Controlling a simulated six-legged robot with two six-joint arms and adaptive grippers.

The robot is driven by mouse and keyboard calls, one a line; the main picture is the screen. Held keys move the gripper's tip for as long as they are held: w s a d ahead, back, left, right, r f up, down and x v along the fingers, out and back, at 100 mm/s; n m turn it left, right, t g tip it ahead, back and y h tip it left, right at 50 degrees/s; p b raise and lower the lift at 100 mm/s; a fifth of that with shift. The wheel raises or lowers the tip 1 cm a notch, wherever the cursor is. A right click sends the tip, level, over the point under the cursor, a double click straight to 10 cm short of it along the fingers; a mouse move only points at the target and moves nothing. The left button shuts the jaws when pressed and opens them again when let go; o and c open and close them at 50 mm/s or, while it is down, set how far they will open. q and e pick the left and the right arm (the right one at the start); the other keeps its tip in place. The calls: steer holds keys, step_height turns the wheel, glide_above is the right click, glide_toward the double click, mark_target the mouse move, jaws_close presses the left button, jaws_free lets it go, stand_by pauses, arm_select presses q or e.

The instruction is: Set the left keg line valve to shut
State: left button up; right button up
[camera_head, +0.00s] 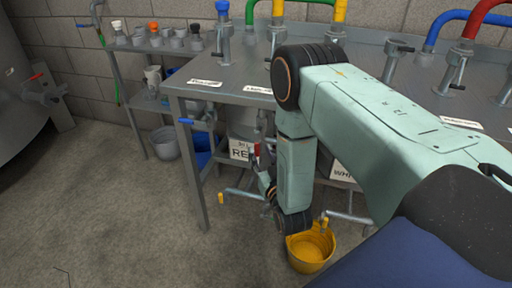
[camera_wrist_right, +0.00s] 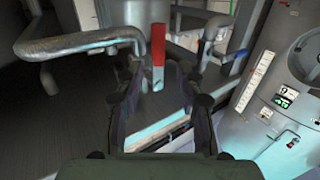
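A valve lever with a red upper part and white lower part (camera_wrist_right: 158,50) stands upright in the right wrist view. It shows between the two fingers of my right gripper (camera_wrist_right: 160,82), with a gap on each side. The fingers look apart and I see no contact. In the head view my right gripper (camera_head: 264,172) hangs below the bench edge beside a white sign reading "RE" (camera_head: 239,150), and the red of a lever (camera_head: 256,150) shows by it. My arm hides part of this area. I cannot tell which valve is the left keg line valve. My left gripper is not in view.
A metal bench (camera_head: 225,90) carries colored pipes and taps. A yellow bucket (camera_head: 311,248) stands below my right arm. A blue-handled lever (camera_head: 186,121) is at the bench's left leg. A large tank (camera_head: 20,90) stands far left. The floor at left is clear.

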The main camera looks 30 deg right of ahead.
mark_target(258, 146)
steer(key=x, duration=0.2)
steer(key=b+x, duration=0.1)
steer(key=x, duration=0.1)
steer(key=shift+d+f, duration=0.15)
steer(key=shift+f, duration=0.05)
steer(key=shift+w+d+r, duration=0.1)
steer(key=shift+w+d, duration=0.05)
steer(key=shift+w, duration=0.4)
steer(key=shift+c, duration=0.5)
jaws_close()
